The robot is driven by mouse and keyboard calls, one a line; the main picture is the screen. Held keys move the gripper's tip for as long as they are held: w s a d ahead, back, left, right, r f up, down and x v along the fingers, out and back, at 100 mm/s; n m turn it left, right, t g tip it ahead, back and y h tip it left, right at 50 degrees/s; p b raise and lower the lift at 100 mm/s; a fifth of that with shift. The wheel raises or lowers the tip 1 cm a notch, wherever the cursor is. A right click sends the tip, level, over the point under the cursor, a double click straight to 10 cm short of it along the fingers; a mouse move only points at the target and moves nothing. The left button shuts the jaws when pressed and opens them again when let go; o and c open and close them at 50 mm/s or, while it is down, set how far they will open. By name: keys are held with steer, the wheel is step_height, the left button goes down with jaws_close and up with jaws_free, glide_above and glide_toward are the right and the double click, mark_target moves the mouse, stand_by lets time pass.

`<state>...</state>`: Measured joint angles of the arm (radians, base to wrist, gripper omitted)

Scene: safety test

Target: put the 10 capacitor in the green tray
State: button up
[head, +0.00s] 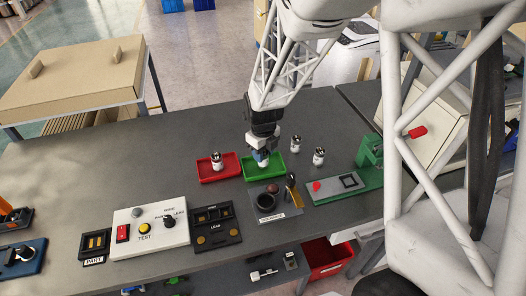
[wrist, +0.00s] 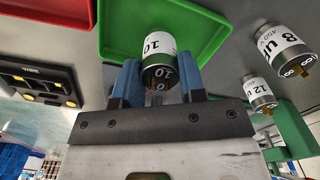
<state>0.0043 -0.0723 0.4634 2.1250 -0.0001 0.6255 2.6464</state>
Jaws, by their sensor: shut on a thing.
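The capacitor marked 10 (wrist: 158,50) is a white and dark cylinder held between the blue fingers of my gripper (wrist: 160,84). In the head view my gripper (head: 260,156) is over the green tray (head: 281,172), with the white capacitor (head: 264,164) low at its tips. I cannot tell whether the capacitor touches the tray floor. The green tray fills the upper middle of the wrist view (wrist: 205,22). My gripper and the capacitor partly hide the tray.
Right of the tray stand two more capacitors (head: 295,144) (head: 319,156); the wrist view shows labels 8 (wrist: 284,48) and 12 (wrist: 259,92). A red tray (head: 228,178) holding a capacitor (head: 217,161) is at left. A dark fixture (head: 266,205) and green-based device (head: 340,192) stand nearer.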

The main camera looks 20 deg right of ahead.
steer(key=shift+f, duration=0.45)
stand_by(0.5)
steer(key=o, duration=1)
steer(key=shift+r, duration=0.1)
steer(key=shift+r, duration=3.4)
